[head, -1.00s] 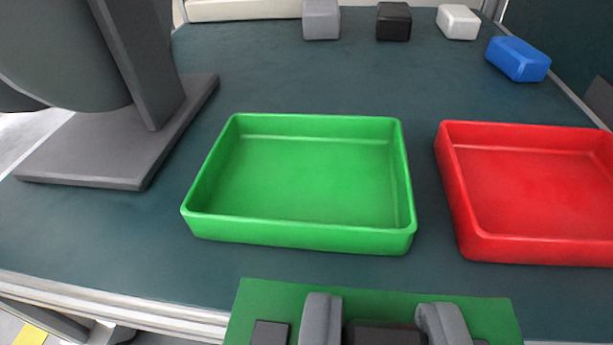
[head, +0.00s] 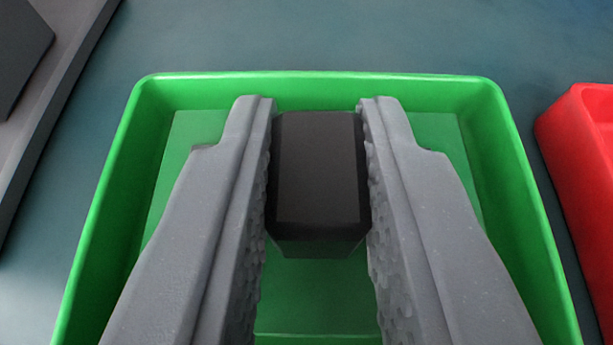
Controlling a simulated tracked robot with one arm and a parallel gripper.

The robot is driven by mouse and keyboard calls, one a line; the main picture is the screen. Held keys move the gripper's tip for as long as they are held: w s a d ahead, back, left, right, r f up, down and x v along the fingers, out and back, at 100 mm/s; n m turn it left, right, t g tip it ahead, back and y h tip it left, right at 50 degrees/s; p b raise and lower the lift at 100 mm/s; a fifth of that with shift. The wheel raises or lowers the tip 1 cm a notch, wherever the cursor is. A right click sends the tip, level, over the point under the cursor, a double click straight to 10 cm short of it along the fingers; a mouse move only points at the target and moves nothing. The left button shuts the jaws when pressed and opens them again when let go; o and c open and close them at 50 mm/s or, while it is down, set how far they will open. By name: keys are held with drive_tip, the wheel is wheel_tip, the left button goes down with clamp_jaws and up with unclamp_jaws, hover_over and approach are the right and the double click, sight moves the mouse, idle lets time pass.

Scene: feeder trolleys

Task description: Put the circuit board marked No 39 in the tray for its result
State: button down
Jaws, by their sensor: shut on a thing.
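My gripper (head: 318,165) points down into the green tray (head: 320,82), with its two grey fingers closed on the sides of a black block (head: 319,175). This block is the raised part in the middle of the green circuit board. The board lies below the fingers, within the tray's outline. Green on green, its edges are hard to tell from the tray floor, and I cannot tell whether it rests on the floor. No No 39 mark or result shows. The red tray (head: 590,170) is at the right edge, partly cut off.
The dark teal trolley top (head: 300,35) is clear behind the green tray. A grey stand base (head: 60,75) is at the upper left, apart from the tray. A narrow gap separates the two trays.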

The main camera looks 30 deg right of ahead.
wheel_tip(320, 180, down, 2)
drive_tip(key=shift+s+f+b, duration=0.1)
drive_tip(key=shift+b, duration=0.2)
drive_tip(key=shift+r, duration=0.2)
drive_tip(key=c, duration=1.3)
unclamp_jaws()
